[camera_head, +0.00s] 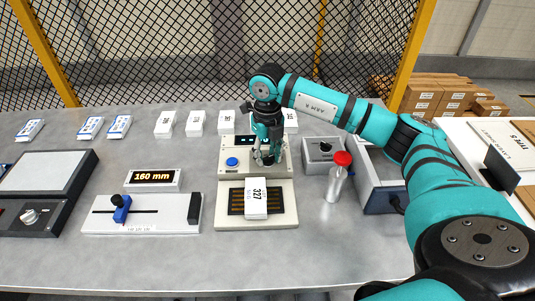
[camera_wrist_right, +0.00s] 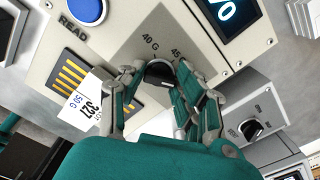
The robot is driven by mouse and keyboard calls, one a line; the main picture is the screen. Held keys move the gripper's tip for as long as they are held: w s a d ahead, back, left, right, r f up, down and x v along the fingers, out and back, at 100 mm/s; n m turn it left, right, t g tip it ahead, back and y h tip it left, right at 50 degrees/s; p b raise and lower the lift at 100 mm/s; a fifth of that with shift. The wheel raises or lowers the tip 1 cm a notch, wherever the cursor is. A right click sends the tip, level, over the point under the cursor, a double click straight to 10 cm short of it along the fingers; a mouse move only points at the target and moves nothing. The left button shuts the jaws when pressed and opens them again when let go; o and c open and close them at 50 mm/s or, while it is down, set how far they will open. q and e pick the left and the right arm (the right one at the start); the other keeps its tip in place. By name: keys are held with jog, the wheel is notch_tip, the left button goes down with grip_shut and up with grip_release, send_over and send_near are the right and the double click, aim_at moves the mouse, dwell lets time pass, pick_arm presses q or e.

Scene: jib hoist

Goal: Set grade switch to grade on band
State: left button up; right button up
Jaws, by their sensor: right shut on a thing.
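A cream device (camera_head: 226,205) with a blue button and a small display stands mid-table. Its dark grade knob (camera_wrist_right: 160,72) shows in the right wrist view, with "40 G" and "45" printed around it. My right gripper (camera_head: 266,158) reaches down from the right and is shut on this knob, hiding it in the head view; its fingers (camera_wrist_right: 157,82) are either side of the knob. A white packet (camera_head: 257,200) marked "327" lies on the device's slotted plate; its band (camera_wrist_right: 80,100) reads "50 G" in blue. The knob's exact pointing is unclear. My left gripper is not in view.
A grey box with a second knob (camera_head: 324,150) and a red-capped bottle (camera_head: 338,180) stand right of the device. A slide gauge (camera_head: 145,213) and a "160 mm" display (camera_head: 153,178) are left. Several white packets line the back; mesh fence stands behind.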

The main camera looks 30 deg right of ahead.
aim_at(268, 157)
jog(key=o, duration=1.1)
jog(key=shift+o, duration=0.2)
notch_tip(268, 157, up, 12)
